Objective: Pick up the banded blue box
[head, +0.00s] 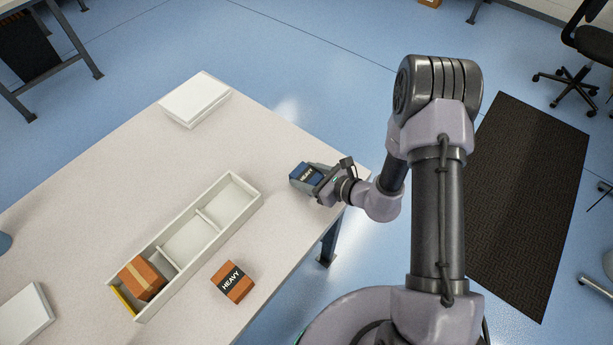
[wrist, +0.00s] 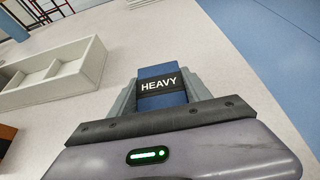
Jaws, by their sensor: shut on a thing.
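The banded blue box (head: 304,173) has a black band reading HEAVY. It is at the right part of the table, between the fingers of my gripper (head: 318,177). In the wrist view the blue box (wrist: 160,98) sits between the two grey fingers of my gripper (wrist: 160,95), its band facing the camera. My gripper is shut on it. I cannot tell whether the box touches the table or is a little above it. Its lower part is hidden by the gripper in the wrist view.
A white divided tray (head: 245,207) holds an orange box (head: 142,279) in its near-left compartment. An orange box with a HEAVY band (head: 232,283) stands on the table right of it. White flat boxes lie at the back (head: 195,99) and at left (head: 22,315). The table's right edge is close.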

